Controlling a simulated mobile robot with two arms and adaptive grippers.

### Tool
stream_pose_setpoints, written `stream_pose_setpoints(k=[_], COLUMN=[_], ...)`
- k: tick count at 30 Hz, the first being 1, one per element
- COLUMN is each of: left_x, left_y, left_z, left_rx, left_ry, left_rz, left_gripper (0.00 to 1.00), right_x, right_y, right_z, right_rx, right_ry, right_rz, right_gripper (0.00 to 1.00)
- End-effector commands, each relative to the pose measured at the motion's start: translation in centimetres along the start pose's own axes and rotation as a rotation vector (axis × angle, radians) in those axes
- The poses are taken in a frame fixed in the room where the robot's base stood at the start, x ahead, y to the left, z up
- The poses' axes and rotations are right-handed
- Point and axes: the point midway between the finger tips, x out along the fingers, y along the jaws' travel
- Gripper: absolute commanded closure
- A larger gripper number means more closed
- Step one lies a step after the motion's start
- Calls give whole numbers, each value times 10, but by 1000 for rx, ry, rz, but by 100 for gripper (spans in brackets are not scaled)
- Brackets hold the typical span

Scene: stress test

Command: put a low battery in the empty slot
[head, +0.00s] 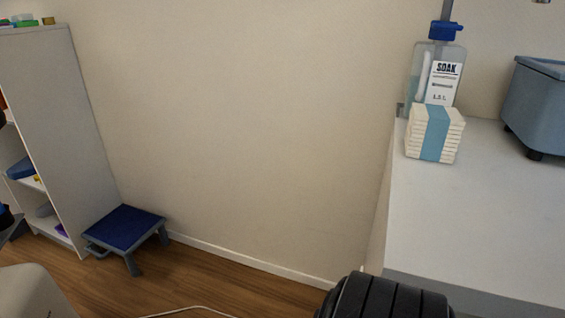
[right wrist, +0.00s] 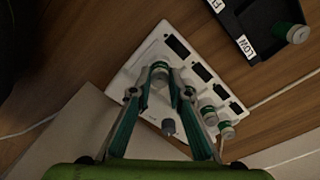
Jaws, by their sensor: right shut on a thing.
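In the right wrist view my right gripper (right wrist: 165,76) is shut on a battery (right wrist: 160,72) with a pale end, partly hidden by the fingers. It is over the white charger (right wrist: 147,52), and I cannot tell whether the battery touches it. Green-and-white batteries (right wrist: 208,115) and (right wrist: 226,130) stand at the charger's right side. Dark rectangles (right wrist: 177,46) show along its upper right edge. A black tray (right wrist: 262,22) with a LOW label (right wrist: 246,46) holds a green battery (right wrist: 291,33). My left gripper is out of view.
In the head view a white counter (head: 470,225) carries a banded white stack (head: 435,134), a SOAK bottle (head: 432,78) and a blue-grey bin (head: 540,105). A blue step stool (head: 126,228) stands beside a shelf unit (head: 60,120). The wrist view shows a wood-look surface (right wrist: 275,95).

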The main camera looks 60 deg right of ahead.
Motion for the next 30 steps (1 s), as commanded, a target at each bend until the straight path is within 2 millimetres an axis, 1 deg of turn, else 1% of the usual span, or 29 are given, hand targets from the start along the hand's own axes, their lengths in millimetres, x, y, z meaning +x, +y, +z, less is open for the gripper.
stream_pose_setpoints(k=[12,13,15,26,30], left_x=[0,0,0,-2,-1], left_y=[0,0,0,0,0], left_z=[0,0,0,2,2], left_rx=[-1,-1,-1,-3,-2], left_ry=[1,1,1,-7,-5], left_rz=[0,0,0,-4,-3], left_gripper=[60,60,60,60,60], right_x=[0,0,0,-1,-7], right_y=[0,0,0,0,0], right_z=[0,0,0,0,0], right_rx=[0,0,0,0,0], right_ry=[0,0,0,0,0], right_rz=[-1,-1,-1,-1,-1], right_gripper=[100,78,63,63,63])
